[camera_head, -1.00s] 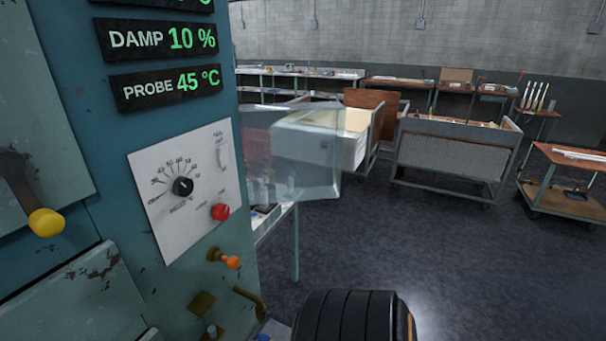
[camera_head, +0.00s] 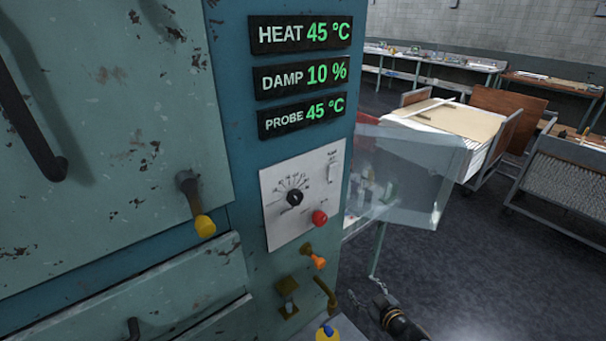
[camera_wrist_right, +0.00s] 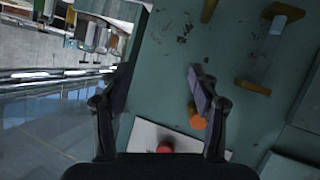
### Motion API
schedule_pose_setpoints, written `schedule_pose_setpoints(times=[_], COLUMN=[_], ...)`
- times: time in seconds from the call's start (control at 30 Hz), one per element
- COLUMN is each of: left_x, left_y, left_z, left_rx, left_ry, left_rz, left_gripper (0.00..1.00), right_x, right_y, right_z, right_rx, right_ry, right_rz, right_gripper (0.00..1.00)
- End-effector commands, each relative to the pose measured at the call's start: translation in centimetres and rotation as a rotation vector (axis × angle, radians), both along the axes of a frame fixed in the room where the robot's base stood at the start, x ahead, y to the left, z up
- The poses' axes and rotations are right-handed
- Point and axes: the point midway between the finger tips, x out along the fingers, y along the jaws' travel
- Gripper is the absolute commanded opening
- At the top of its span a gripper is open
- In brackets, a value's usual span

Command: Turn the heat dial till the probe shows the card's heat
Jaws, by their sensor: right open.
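The heat dial (camera_head: 295,197) is a small black knob on a white panel (camera_head: 280,228), set in a teal cabinet front. The displays above it read HEAT 45 °C (camera_head: 302,34), DAMP 10 % (camera_head: 302,74) and PROBE 45 °C (camera_head: 302,116). My right gripper (camera_head: 376,299) is below and to the right of the panel, apart from the dial. In the right wrist view its two fingers (camera_wrist_right: 160,85) are spread with nothing between them; the panel's edge (camera_wrist_right: 147,135) and red button (camera_wrist_right: 166,146) show behind. No card is recognisable. My left gripper is out of view.
A red button (camera_head: 320,217) sits beside the dial, with an orange knob (camera_head: 318,262) and brass fittings below. A yellow-tipped handle (camera_head: 204,225) projects at left. A clear pane (camera_head: 405,175) sticks out right of the cabinet. Floor (camera_head: 480,270) at right is open.

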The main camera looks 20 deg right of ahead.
Motion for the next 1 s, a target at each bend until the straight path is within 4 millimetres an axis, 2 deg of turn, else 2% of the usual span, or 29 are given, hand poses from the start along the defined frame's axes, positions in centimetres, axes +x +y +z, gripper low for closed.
schedule_pose_setpoints(times=[0.03,0.1,0.2,0.3,0.4,0.6,0.67,0.9,1.0], left_x=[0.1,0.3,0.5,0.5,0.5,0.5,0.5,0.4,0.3], left_y=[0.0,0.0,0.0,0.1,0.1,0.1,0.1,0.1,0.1], left_z=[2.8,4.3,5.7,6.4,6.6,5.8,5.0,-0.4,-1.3], left_rx=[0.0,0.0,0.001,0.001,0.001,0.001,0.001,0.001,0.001], left_ry=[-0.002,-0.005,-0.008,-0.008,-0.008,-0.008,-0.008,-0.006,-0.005], left_rz=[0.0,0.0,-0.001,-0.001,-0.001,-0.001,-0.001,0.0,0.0], left_gripper=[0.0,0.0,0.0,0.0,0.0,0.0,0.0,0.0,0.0], right_x=[1.3,2.0,1.7,0.9,0.4,0.5,0.9,2.8,4.3], right_y=[2.1,5.1,9.1,11.7,12.9,13.2,13.2,14.1,14.2], right_z=[7.9,15.5,23.7,28.5,30.7,30.7,30.5,29.9,30.3], right_rx=[0.002,0.012,0.031,0.046,0.056,0.059,0.06,0.058,0.063], right_ry=[-0.091,-0.199,-0.314,-0.383,-0.415,-0.425,-0.429,-0.429,-0.428], right_rz=[0.064,0.145,0.243,0.309,0.339,0.343,0.339,0.345,0.326], right_gripper=[0.61,0.61,0.61,0.61,0.61,0.61,0.61,0.61,0.61])
